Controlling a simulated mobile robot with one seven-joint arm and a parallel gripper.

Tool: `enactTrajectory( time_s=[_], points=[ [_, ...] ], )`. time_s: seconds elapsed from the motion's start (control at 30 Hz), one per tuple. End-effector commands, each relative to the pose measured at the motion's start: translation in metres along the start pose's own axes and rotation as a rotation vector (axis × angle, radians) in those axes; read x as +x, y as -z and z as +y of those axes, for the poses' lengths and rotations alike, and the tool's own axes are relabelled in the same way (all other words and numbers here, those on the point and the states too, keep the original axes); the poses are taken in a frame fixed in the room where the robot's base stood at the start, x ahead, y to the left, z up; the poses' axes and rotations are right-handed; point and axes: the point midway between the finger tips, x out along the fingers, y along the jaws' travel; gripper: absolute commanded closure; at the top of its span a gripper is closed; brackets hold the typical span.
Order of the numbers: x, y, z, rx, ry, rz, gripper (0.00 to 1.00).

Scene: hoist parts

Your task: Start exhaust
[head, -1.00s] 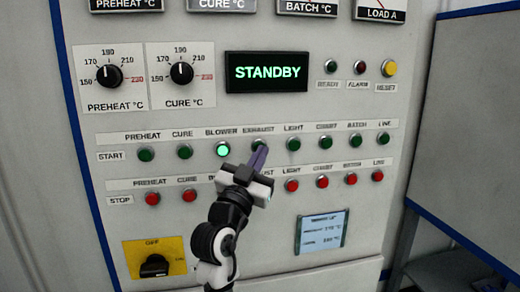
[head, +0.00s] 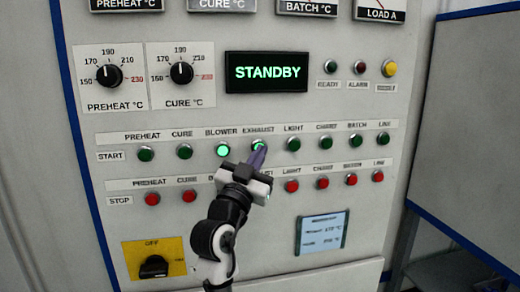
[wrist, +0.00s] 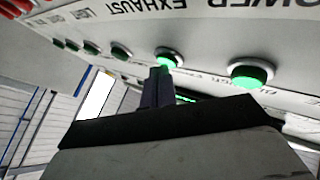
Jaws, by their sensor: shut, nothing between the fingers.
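The exhaust start button (head: 258,144) is lit bright green in the START row, under the EXHAUST label (head: 258,131). My gripper (head: 259,155) is shut and empty, with its fingertips at this button and hiding its lower part. In the wrist view the closed fingers (wrist: 158,85) point at the lit exhaust button (wrist: 167,60); whether they touch it I cannot tell. The blower start button (head: 223,150), just left, is also lit, and it shows in the wrist view (wrist: 247,74). The display (head: 266,72) reads STANDBY.
Other green start buttons, such as the cure one (head: 184,151) and the light one (head: 293,144), are dark. A row of red stop buttons (head: 292,186) runs below, partly hidden by my gripper. A yellow-plated rotary switch (head: 155,265) is at lower left.

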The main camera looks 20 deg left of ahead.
Motion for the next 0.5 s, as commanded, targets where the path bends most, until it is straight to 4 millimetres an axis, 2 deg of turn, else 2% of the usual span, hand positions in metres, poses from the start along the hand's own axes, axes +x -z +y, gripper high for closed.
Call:
enactTrajectory(
  time_s=[0.5],
  points=[
    [-0.012,0.008,0.009,0.001,0.0,0.0,1.0]
  ],
)
